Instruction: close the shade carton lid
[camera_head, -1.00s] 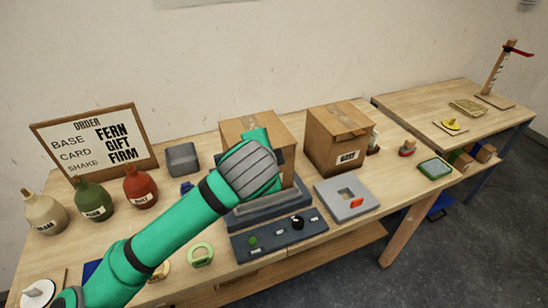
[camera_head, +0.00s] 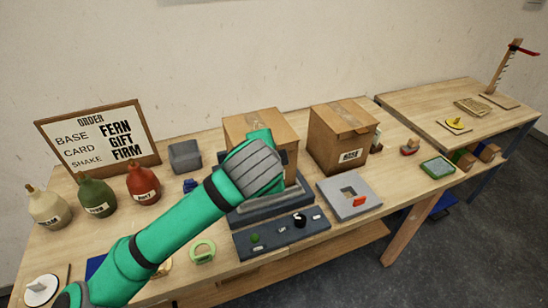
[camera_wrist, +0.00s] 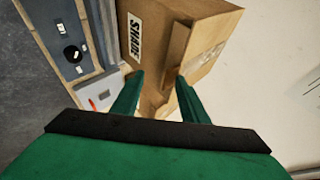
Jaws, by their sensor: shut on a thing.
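The shade carton (camera_head: 285,122) is a brown cardboard box at the middle of the bench, partly hidden behind my arm in the head view. In the wrist view the carton (camera_wrist: 205,45) shows its "SHADE" label and a taped top. A cardboard lid flap (camera_wrist: 177,48) stands out along its edge. My gripper (camera_wrist: 160,78) has its two green fingers apart, with cardboard of the lid between them. In the head view my gripper is at the carton's front, and its fingertips are hidden behind my wrist.
A second closed carton (camera_head: 340,135) with a label stands just right. Bottles (camera_head: 95,195) and an order board (camera_head: 98,143) are at the left.

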